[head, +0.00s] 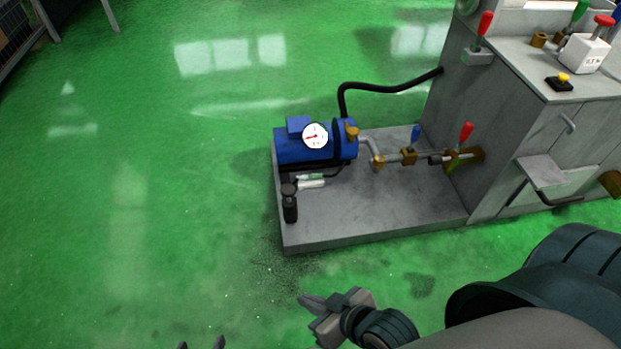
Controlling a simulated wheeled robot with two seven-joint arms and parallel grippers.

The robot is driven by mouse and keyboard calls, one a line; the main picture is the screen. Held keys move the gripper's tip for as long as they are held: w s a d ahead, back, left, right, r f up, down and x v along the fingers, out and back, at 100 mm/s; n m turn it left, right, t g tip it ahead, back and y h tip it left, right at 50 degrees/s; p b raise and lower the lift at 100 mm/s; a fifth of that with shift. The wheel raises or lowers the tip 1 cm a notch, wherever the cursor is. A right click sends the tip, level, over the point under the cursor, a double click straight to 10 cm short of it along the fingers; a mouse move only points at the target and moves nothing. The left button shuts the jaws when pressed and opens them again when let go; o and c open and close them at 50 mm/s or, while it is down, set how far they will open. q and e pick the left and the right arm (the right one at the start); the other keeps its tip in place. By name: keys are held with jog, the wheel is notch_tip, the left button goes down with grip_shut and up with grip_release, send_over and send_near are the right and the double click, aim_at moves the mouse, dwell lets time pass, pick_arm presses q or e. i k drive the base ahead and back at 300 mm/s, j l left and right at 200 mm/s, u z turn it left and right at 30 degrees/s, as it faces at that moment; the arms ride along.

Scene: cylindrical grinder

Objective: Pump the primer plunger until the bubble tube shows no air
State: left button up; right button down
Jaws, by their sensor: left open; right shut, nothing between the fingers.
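The primer plunger appears to be the small upright black cylinder with a knob on top (289,205), at the left front corner of the grey plinth. Just behind it lies a short pale tube with a green part (311,181), which looks like the bubble tube; any air in it is too small to tell. My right gripper (312,302) is shut and empty, in front of the plinth and below the plunger in the picture, apart from it. Only the two separated fingertips of my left gripper (201,344) show at the bottom edge; it is open, left of the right gripper.
A blue pump (302,148) with a round gauge (315,135) stands on the plinth (380,210). A black hose (390,90) and a valved pipe join it to the grey machine cabinet (480,130) at right.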

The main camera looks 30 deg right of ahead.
aim_at(289, 190)
jog(key=i+l+z, duration=0.1)
jog(key=i+l, duration=0.45)
jog(key=l, duration=0.2)
jog(key=i+l, duration=0.55)
jog(key=l, duration=0.15)
jog(key=l+z, duration=0.05)
